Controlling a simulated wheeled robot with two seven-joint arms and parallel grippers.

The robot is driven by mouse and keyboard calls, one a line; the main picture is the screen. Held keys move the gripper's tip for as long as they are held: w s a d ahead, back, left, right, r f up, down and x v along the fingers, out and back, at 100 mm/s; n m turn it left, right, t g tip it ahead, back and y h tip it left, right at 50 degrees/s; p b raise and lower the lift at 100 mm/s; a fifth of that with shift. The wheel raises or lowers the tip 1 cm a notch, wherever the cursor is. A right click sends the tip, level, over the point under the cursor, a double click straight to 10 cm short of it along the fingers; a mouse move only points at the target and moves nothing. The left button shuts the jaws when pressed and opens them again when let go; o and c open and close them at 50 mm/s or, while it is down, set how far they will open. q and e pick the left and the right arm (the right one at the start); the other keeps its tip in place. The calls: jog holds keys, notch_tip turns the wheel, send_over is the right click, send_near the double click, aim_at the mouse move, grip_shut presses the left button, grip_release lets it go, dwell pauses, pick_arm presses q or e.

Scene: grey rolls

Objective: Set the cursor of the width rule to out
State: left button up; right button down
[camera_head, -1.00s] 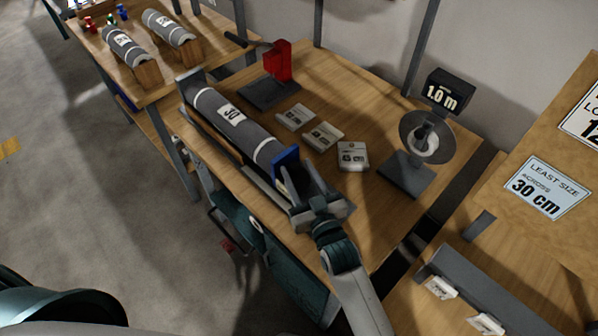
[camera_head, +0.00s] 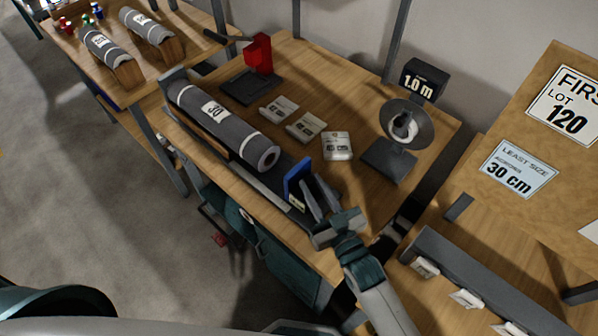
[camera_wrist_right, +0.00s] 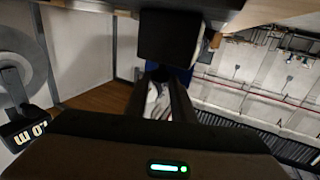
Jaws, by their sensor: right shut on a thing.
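The blue cursor (camera_head: 297,178) stands upright at the right end of the width rule (camera_head: 262,187), a long strip along the table's front edge. My right gripper (camera_head: 317,196) is shut on the cursor from its right side. A blue patch of it shows past a dark block in the wrist view (camera_wrist_right: 181,73). A grey roll (camera_head: 225,122) labelled 30 lies along the rule. Its right end face is exposed, with a gap between it and the cursor. My left gripper is not in view.
Several white cards, one of them a card (camera_head: 337,146), lie behind the roll. A red device (camera_head: 259,54) stands at the back, and a round-dish stand (camera_head: 384,160) with a 1.0 m display (camera_head: 424,80) at the right. Two more rolls lie on the far table.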

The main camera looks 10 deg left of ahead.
jog(key=shift+d, duration=0.1)
jog(key=c, duration=1.5)
grip_release()
jog(key=shift+b+v, duration=2.6)
jog(key=shift+v, duration=6.1)
